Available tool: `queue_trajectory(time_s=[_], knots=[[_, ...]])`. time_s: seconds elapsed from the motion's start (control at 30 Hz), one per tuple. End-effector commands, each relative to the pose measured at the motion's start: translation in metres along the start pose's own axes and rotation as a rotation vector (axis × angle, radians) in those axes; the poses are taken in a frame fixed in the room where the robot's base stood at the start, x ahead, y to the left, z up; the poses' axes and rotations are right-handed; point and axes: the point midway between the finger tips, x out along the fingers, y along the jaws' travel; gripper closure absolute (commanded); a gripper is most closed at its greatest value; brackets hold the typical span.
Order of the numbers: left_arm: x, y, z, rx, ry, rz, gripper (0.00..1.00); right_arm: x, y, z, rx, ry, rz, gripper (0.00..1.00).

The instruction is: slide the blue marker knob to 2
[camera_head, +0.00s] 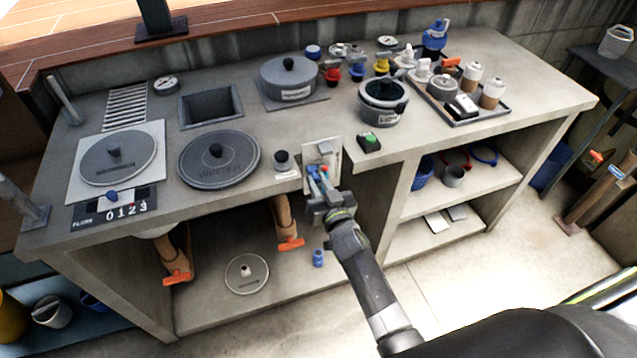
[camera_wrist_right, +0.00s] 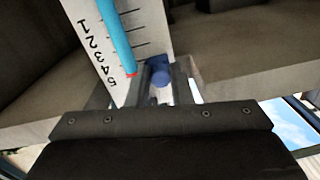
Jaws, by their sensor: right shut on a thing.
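A pale upright scale plate (camera_head: 322,150) stands at the front edge of the counter in the head view. In the right wrist view the scale plate (camera_wrist_right: 150,32) carries the digits 1 to 5, tick lines and a light-blue tube (camera_wrist_right: 116,38) with a red end close to the 5. The blue marker knob (camera_wrist_right: 158,74) is at the plate's lower end, near the 5 end of the scale. My right gripper (camera_head: 317,194) is shut on the knob; its fingers (camera_wrist_right: 160,82) stand on both sides of it. The fingers partly hide the knob's mount. My left gripper is not in view.
A separate slider panel marked 0 to 3 (camera_head: 126,209) with its own blue knob (camera_head: 112,195) is at the left. Orange-ended handles (camera_head: 290,243) hang below the counter.

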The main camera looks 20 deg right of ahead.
Motion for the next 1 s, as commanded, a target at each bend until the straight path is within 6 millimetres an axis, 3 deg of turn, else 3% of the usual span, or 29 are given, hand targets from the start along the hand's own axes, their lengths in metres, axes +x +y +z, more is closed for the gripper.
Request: queue_trajectory(time_s=[0.3, 0.7, 0.73, 0.77, 1.0], knots=[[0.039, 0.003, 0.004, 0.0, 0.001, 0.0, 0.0, 0.0, 0.006, 0.042, 0.001, -0.001, 0.0, 1.0], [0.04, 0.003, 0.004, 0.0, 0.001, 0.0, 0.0, 0.0, 0.007, 0.043, 0.0, -0.001, 0.0, 1.0], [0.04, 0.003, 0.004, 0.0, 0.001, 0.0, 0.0, 0.0, 0.007, 0.043, 0.0, -0.001, 0.0, 0.77], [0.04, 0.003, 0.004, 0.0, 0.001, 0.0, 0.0, 0.0, 0.007, 0.043, 0.0, -0.001, 0.0, 0.73], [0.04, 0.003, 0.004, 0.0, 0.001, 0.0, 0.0, 0.0, 0.007, 0.043, 0.0, -0.001, 0.0, 0.72]])
